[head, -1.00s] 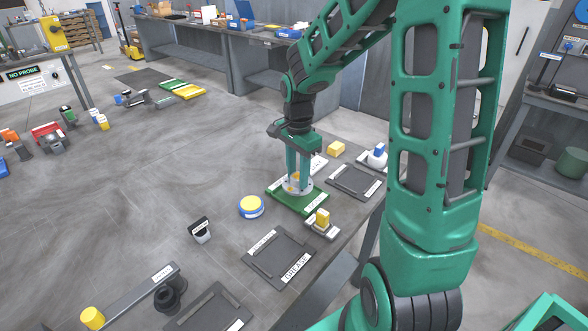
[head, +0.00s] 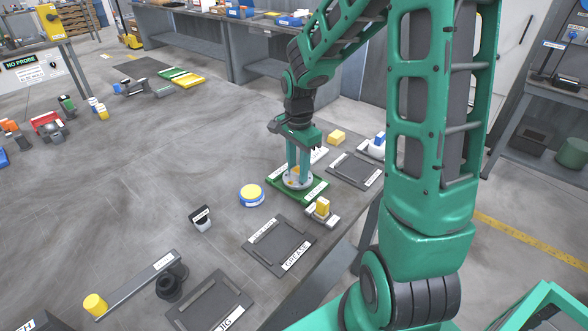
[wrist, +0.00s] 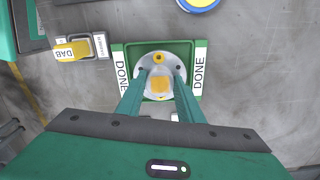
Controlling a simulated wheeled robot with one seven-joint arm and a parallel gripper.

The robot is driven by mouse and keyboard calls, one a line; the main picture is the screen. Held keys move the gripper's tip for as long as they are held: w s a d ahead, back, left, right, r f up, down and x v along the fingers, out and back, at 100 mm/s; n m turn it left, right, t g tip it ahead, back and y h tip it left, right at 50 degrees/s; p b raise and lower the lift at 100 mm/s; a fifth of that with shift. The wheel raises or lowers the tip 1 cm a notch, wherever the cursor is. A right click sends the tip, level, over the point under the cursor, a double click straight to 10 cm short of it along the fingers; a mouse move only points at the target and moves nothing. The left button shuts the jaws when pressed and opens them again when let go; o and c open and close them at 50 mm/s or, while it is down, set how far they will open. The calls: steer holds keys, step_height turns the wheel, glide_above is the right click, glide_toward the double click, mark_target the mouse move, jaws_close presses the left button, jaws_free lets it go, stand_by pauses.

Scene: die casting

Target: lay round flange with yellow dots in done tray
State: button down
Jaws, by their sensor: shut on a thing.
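The round flange (wrist: 147,77) is a light grey disc with yellow-orange marks, one on its rim and one at its middle. It lies in or just over the green done tray (wrist: 187,50), whose two white strips read DONE; I cannot tell whether it touches the tray floor. My gripper (wrist: 160,80) points down and is shut on the flange. In the head view the flange (head: 290,184) shows at the fingertips, inside the outline of the done tray (head: 311,197). The fingers hide part of the flange.
A dark grease tray (head: 278,247) lies in front, and another dark tray (head: 355,171) lies behind right. A yellow-topped block (head: 322,208) stands close by the done tray. A blue-and-yellow round tin (head: 251,195) is to its left. A yellow block (head: 336,137) lies behind.

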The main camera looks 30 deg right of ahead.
steer(key=shift+f, duration=0.75)
stand_by(0.7)
steer(key=c, duration=0.8)
jaws_free()
steer(key=shift+w+r, duration=0.1)
steer(key=shift+r, duration=3.9)
